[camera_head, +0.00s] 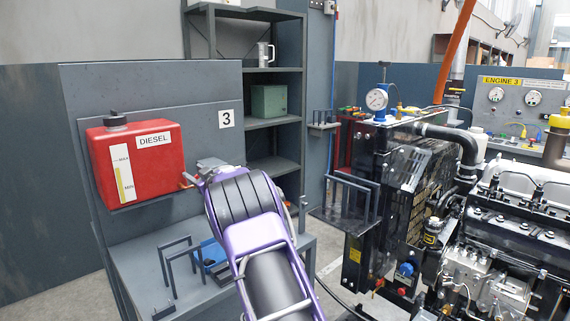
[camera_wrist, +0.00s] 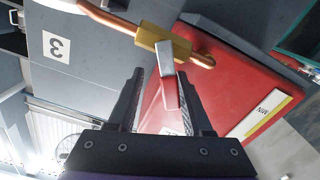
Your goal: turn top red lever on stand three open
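The red diesel tank (camera_head: 136,160) sits on the stand marked 3. In the wrist view, a red-handled lever with a bare metal upper part (camera_wrist: 169,92) is attached to a brass valve (camera_wrist: 160,37) on a copper pipe (camera_wrist: 205,61). My gripper (camera_wrist: 160,88) is open. The lever's red end lies between its two fingers, with a visible gap on each side; whether it is at fingertip depth is hard to tell. In the head view my gripper (camera_head: 207,168) is just right of the tank, and my arm hides most of the valve area.
The grey stand panel (camera_head: 160,80) with the number 3 sign (camera_head: 226,119) is close behind my gripper. Grey bar handles (camera_head: 176,265) and a blue item (camera_head: 210,252) are on the lower shelf. A black engine assembly (camera_head: 395,190) stands to the right.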

